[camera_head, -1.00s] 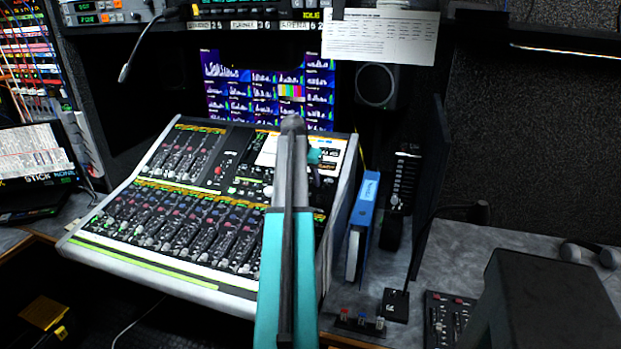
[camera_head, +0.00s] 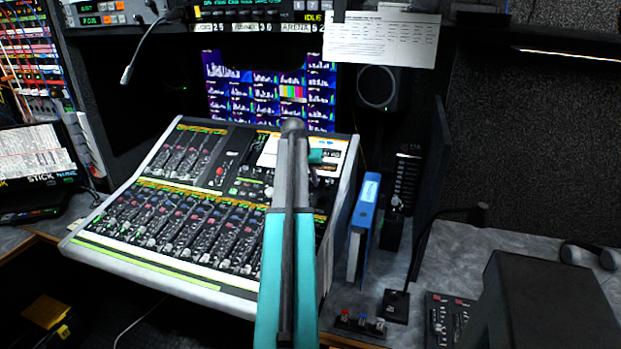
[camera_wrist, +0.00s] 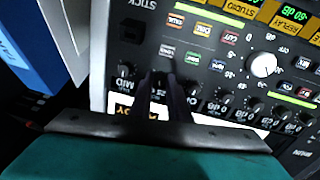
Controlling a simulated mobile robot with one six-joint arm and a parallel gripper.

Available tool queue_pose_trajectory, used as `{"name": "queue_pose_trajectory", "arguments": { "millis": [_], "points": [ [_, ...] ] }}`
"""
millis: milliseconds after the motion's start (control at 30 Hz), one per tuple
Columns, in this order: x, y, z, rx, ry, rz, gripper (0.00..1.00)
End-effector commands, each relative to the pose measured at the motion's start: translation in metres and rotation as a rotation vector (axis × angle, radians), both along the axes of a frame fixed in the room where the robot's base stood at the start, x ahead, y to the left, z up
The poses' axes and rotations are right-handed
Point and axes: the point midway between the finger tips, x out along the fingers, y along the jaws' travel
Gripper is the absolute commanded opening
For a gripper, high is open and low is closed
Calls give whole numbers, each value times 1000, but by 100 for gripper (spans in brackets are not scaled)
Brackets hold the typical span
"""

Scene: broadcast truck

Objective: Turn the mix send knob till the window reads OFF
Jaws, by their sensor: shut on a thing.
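My gripper (camera_wrist: 158,82) points at the mixing desk's panel in the wrist view, its dark fingers close together. It is shut on a small knob, which the fingers mostly hide. A small dark window with orange letters (camera_wrist: 124,112) on a white plate shows just left of the fingers. The gripper partly covers it, and I cannot read its whole text. In the head view my arm covers the fingertips. Only a teal part of the gripper shows over the right side of the mixing desk (camera_head: 150,268).
Around the fingers are several black knobs, coloured buttons and a larger white knob (camera_wrist: 263,65). A blue binder (camera_head: 364,215) stands right of the desk. A speaker (camera_head: 376,88) and a paper sheet (camera_head: 380,38) are above. A gooseneck microphone (camera_head: 140,55) hangs at left.

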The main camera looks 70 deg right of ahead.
Motion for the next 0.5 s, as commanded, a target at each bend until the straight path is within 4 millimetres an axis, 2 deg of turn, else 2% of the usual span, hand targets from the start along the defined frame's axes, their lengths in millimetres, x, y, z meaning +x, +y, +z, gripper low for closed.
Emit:
{"name": "queue_pose_trajectory", "arguments": {
  "millis": [500],
  "points": [
    [0, 2, 1, -10, 181, 424, 0]
  ]
}}
